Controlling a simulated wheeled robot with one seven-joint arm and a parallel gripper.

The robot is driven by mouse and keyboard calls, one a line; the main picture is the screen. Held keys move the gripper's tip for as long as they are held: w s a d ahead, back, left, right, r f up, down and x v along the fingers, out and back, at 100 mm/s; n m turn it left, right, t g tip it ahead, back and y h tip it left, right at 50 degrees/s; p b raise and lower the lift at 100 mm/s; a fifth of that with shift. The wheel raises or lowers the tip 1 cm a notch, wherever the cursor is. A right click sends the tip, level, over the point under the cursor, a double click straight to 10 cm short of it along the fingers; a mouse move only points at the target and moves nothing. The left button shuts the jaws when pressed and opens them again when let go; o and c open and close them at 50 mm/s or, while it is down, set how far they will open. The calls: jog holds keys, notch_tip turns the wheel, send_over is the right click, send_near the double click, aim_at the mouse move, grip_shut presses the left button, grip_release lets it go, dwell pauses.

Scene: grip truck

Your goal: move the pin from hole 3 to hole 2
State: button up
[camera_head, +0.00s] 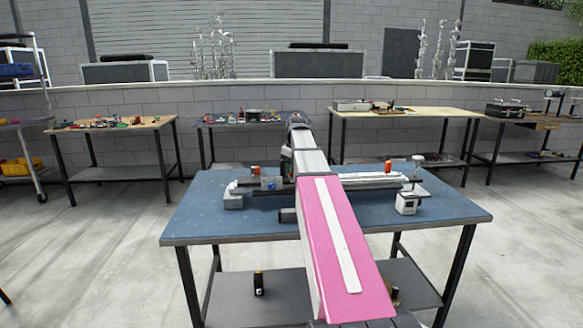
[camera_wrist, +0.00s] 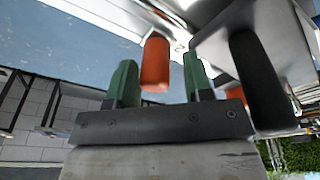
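An orange pin (camera_wrist: 155,64) shows in the wrist view, just beyond and between the green fingertips of my gripper (camera_wrist: 160,80). The fingers are apart, and I see no clear contact with the pin; it lies nearer the left finger. In the head view, one orange piece (camera_head: 256,170) stands at the left end of the pale rail (camera_head: 365,181), and another orange piece (camera_head: 388,165) stands toward its right end. My arm covers the middle of the rail. The numbered holes cannot be made out. In the head view, my gripper is largely hidden by my arm.
The rail assembly lies on a blue table (camera_head: 220,215), with a white block (camera_head: 407,203) at right. In the wrist view, a large grey metal body (camera_wrist: 225,30) and a dark cylinder (camera_wrist: 258,80) are close to the right finger. The table's front left is clear.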

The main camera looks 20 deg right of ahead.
jog(key=shift+s+a+f, duration=0.2)
jog(key=shift+s+f, duration=0.55)
jog(key=shift+f, duration=0.25)
jog(key=shift+c, duration=0.6)
jog(key=shift+o, duration=1.3)
notch_tip(320, 180, up, 11)
jog(key=d, duration=0.1)
jog(key=shift+s+r, duration=0.15)
jog(key=shift+r, duration=0.6)
